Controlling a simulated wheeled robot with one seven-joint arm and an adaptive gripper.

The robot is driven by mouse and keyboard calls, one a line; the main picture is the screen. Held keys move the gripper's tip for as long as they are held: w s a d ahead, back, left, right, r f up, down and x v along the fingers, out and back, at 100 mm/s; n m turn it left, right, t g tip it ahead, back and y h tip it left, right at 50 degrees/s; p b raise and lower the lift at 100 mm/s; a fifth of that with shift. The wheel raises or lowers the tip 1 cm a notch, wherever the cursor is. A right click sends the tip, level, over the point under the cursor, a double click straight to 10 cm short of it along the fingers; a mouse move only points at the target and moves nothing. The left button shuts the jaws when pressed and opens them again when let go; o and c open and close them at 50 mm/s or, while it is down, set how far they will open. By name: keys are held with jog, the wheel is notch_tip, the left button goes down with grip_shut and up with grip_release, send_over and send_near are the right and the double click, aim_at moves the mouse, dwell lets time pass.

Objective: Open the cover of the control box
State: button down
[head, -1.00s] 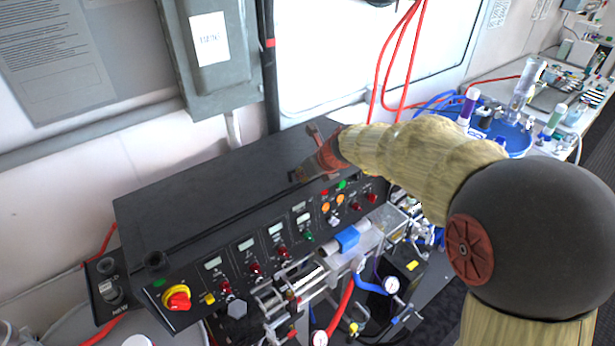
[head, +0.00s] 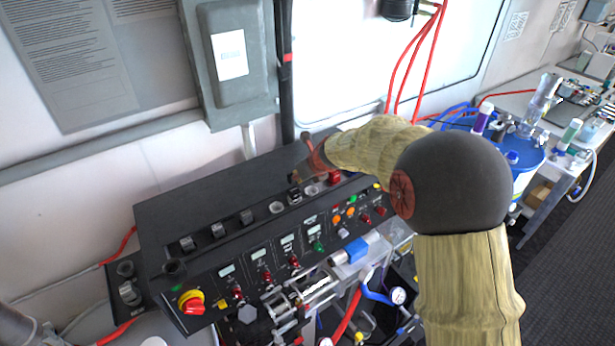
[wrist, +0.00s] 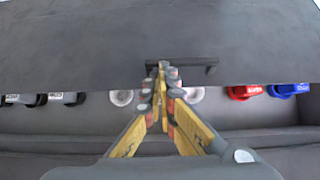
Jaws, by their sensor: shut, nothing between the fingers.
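The control box (head: 250,265) is a long black console with a sloped front panel of displays, knobs and lamps. Its dark flat cover (head: 215,195) lies along the back; a row of switches shows below its front edge, so it stands at least partly open. How far it is tilted is unclear. In the wrist view the cover (wrist: 80,40) fills the upper part, with a black bar handle (wrist: 205,64) near its edge. My gripper (wrist: 167,80) is shut and empty, its fingertips at the handle, seeming to touch it.
A grey wall box (head: 230,55) and a black vertical pipe stand behind the console. Red hoses (head: 415,60) hang behind my arm. Gauges and hoses crowd below the panel. A blue-lidded drum (head: 520,150) stands at right.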

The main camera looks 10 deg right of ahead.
jog(key=w+a+p, duration=0.1)
jog(key=w, duration=0.1)
jog(key=w+p, duration=0.1)
jog(key=w, duration=0.1)
jog(key=w+a+f+p, duration=0.1)
jog(key=w, duration=0.1)
jog(key=shift+w+a+f+p, duration=0.1)
jog(key=shift+a+p, duration=0.2)
jog(key=shift+d, duration=0.1)
